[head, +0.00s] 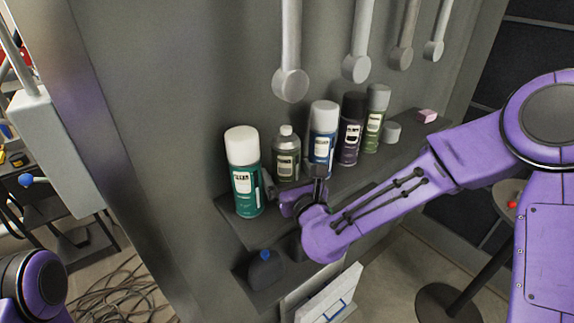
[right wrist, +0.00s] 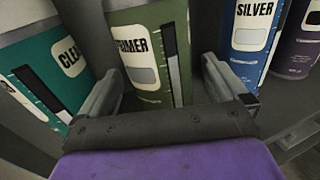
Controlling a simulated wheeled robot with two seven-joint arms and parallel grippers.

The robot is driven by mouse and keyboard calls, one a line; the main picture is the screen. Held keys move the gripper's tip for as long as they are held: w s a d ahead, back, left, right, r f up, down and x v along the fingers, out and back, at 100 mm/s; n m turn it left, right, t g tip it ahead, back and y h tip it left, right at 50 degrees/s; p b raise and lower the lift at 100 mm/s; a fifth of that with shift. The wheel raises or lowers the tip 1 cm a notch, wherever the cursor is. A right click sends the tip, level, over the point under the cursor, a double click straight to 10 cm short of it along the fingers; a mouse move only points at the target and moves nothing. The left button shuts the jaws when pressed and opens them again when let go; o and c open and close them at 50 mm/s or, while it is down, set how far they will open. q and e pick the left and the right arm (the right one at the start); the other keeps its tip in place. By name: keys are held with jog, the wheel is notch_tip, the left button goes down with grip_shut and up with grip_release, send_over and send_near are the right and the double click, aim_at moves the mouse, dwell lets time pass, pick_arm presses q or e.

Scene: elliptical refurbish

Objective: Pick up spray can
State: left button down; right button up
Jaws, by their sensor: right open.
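Several spray cans stand upright in a row on a grey shelf (head: 232,226). From the left they are a teal can with a white cap (head: 243,180), an olive "PRIMER" can (head: 286,158), a blue "SILVER" can (head: 322,140), a dark purple can (head: 350,132) and a green can (head: 376,112). My right gripper (head: 295,193) is at the shelf in front of the olive can. In the right wrist view, my right gripper (right wrist: 165,90) is open, with the olive can (right wrist: 148,55) between its fingers. The teal can (right wrist: 45,85) is left of the fingers, the blue can (right wrist: 250,40) right. Whether the fingers touch the olive can is unclear.
A pink block (head: 427,115) and a small grey cylinder (head: 391,132) sit at the shelf's right end. A dark bottle (head: 265,269) is on a lower shelf. Grey tubes (head: 290,60) hang above the cans. Neighbouring cans stand close to my right fingers.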

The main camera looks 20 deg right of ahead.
jog(key=shift+w+d+r+p, duration=0.15)
jog(key=shift+w+p, duration=0.15)
jog(key=shift+w, duration=0.35)
jog(key=shift+w+a+r+p, duration=0.15)
jog(key=shift+w+p, duration=0.1)
jog(key=shift+w, duration=0.35)
jog(key=shift+w+f, duration=0.3)
jog(key=shift+w, duration=0.15)
jog(key=c, duration=1.2)
jog(key=shift+o, duration=0.2)
jog(key=shift+r, duration=0.1)
